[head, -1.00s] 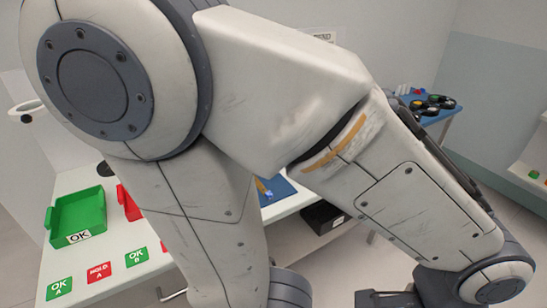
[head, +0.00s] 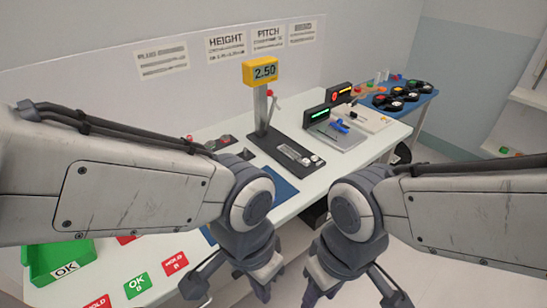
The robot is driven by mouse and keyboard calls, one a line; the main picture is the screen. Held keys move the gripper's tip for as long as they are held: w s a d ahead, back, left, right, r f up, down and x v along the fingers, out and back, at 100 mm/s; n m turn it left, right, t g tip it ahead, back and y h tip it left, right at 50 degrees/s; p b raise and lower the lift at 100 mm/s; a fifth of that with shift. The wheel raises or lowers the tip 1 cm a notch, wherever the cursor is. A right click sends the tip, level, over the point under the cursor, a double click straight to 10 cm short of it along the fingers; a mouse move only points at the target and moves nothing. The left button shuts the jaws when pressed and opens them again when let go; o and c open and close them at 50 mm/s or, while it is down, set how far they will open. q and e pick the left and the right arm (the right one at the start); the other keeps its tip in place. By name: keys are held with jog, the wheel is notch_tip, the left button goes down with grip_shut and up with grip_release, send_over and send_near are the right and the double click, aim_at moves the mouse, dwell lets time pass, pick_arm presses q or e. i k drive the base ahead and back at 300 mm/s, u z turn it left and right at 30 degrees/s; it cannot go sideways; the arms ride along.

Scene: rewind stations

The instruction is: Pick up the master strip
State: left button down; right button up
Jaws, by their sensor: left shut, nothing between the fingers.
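I cannot pick out the master strip for certain. A small pale strip-like piece (head: 292,152) lies along the dark base of the height gauge (head: 263,72), whose yellow display reads 2.50. A blue mat (head: 283,188) on the white bench shows only in part, behind my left wrist. My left gripper (head: 230,288) hangs low over the bench's front, shut and empty. My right gripper (head: 355,296) hangs low, right of the left one, in front of the bench. Its fingertips run near the bottom edge, and whether it is open is unclear.
A green OK tray (head: 62,250) and red and green label cards (head: 138,285) are at the left of the bench. Two units with lit displays (head: 331,115) stand at the back right, before a blue table (head: 415,100) with several dark round pieces.

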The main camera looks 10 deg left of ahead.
aim_at(305, 162)
jog(key=z, duration=1.45)
jog(key=i, duration=1.65)
jog(key=u, duration=2.9)
